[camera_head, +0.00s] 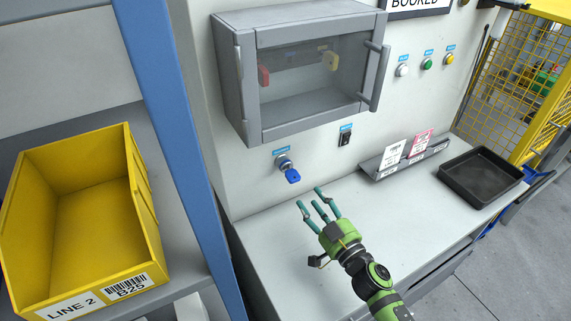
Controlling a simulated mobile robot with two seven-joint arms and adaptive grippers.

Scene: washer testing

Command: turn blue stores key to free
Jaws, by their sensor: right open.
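A blue key (292,176) sits in a round metal key switch (284,164) on the light wall panel, below the grey cabinet. A small blue label (282,151) is above the switch; its text is too small to read. My right gripper (318,204) is green with teal fingers. It is open and empty over the worktop, below and slightly right of the key and apart from it. My left gripper is not in view.
A grey clear-fronted cabinet (248,95) hangs above the key. The worktop (270,262) is largely clear. A black tray (455,190) and a card rack (378,172) stand at right. A blue post (180,140) and yellow bin (135,200) are at left.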

